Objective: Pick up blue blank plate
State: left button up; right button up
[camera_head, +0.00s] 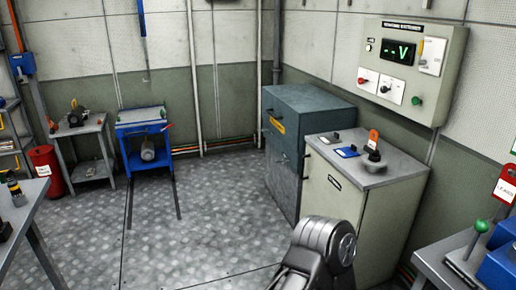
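A small flat blue plate (347,152), which looks like the blue blank plate, lies on the grey top of the beige cabinet (345,208) right of centre. A small dark item lies just behind it to the left, and a dark round knob with an orange tag (373,139) stands to its right. A dark grey rounded part of my own arm shows at the bottom, in front of the cabinet and apart from the plate. No gripper fingers can be seen.
A blue-grey cabinet (297,145) stands behind the beige one. A control panel (409,68) with a green display hangs on the wall above. A bench with a green-knobbed lever (480,228) is at lower right. Another table edge (25,205) is at left. The metal floor between is clear.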

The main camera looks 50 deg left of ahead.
aim_at(346, 153)
jog(key=u, duration=1.2)
jog(key=i+j+z, duration=0.1)
jog(key=z, duration=0.3)
jog(key=i+j+z, duration=0.1)
jog(key=z, duration=0.35)
jog(key=i+j+z, duration=0.1)
jog(key=z, duration=0.3)
jog(key=i+j+z, duration=0.35)
jog(key=j, duration=1.05)
jog(key=j+z, duration=0.4)
jog(key=j, duration=1.95)
